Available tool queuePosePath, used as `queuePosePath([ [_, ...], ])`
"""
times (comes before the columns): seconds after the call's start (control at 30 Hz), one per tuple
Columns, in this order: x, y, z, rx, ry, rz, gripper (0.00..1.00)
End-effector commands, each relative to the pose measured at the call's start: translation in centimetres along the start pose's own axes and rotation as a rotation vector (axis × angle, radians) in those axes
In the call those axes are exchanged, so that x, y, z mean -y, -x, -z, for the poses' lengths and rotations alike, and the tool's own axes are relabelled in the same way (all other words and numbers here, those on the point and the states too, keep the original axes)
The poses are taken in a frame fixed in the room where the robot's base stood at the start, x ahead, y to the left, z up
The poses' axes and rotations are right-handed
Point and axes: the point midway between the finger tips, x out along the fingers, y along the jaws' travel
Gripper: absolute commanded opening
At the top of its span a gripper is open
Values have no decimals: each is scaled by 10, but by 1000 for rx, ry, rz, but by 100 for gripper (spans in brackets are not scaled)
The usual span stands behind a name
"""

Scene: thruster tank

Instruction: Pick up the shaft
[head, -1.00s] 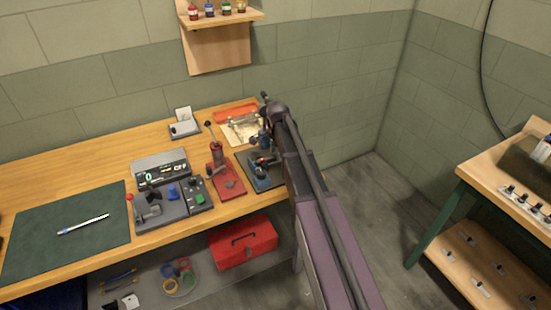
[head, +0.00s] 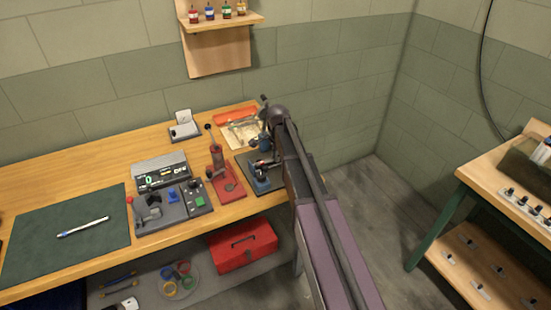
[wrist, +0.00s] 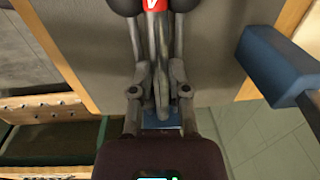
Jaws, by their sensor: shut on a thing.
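In the wrist view my gripper (wrist: 156,10) reaches up the picture from its dark body. Its black rounded fingertips are close together at the top edge. Between them is the shaft (wrist: 155,5), of which a red part with a white mark shows; the rest is cut off by the frame or hidden among the grey finger links. In the head view my gripper (head: 264,160) is small and low over the blue block on the dark mat. The shaft cannot be made out there.
A red-based hand press (head: 217,160) stands just left of my gripper. Further left are a grey tester (head: 160,170) and a green mat (head: 70,235) with a pen-like tool (head: 83,227). A red toolbox (head: 243,248) sits below. A second table (head: 500,185) stands right.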

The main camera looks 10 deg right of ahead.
Motion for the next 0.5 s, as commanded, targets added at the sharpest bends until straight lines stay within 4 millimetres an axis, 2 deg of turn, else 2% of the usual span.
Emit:
queuePosePath([
  [0.27,0,4,0,0,0,-1,0],
  [0.5,1,17,0,0,0,-1,0],
])
